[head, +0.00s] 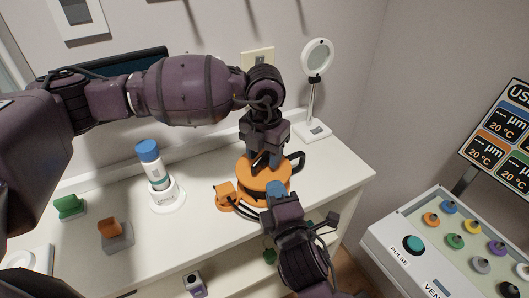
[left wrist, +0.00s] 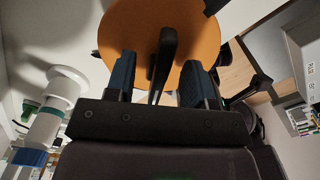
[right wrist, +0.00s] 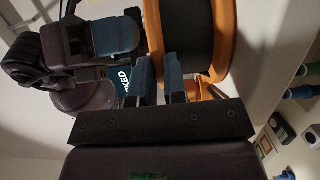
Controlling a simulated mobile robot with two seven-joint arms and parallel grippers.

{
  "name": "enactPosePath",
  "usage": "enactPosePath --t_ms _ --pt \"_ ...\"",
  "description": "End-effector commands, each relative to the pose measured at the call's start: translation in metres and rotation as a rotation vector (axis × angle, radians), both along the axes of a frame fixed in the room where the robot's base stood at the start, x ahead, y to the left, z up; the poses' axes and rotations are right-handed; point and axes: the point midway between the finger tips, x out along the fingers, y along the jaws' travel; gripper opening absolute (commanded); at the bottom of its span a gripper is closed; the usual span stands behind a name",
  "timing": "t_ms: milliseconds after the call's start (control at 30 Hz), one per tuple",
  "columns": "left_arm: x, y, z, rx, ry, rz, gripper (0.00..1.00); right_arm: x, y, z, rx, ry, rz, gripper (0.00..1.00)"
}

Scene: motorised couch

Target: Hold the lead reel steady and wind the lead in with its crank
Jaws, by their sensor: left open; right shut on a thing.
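The lead reel (head: 262,180) has an orange disc and stands on the white cabinet top. Its dark crank (left wrist: 163,60) lies across the disc in the left wrist view. My left gripper (head: 264,158) comes down from above, open, with a finger on each side of the crank. My right gripper (head: 275,190) is shut on the near side of the lead reel; what exactly lies between its fingers is mostly hidden. The right wrist view shows the reel's dark drum (right wrist: 190,40) between orange rims, beside my right fingers. An orange piece (head: 226,195) sits left of the disc.
A white bottle with a blue cap (head: 148,152), a green block (head: 69,206) and an orange-and-grey block (head: 112,234) stand left on the cabinet. A ring lamp (head: 317,58) stands behind. A button panel (head: 455,240) is at right. The cabinet's right end is clear.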

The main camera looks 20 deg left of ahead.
Motion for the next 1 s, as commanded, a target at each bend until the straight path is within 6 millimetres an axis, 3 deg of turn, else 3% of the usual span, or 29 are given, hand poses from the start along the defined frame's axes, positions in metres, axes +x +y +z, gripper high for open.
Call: enactPosePath --t_ms 67,367,667,1000 --pt "0.0 -0.0001 -0.0002 0.0 0.0 0.0 0.46 0.0 -0.0001 -0.002 -0.001 0.004 -0.001 0.0" --pt "0.0 -0.0002 0.0 0.0 0.0 0.0 0.0 0.0 -0.0001 -0.0019 -0.001 0.004 -0.001 0.0" --pt "-0.0001 -0.0004 0.0001 0.0 0.0 -0.035 0.0 0.0 -0.0001 -0.0019 -0.001 0.004 -0.001 0.0" --pt "-0.0007 -0.0016 0.0002 0.0 0.0 -0.253 0.0 0.0 -0.0002 -0.0019 -0.001 0.004 -0.001 0.0"
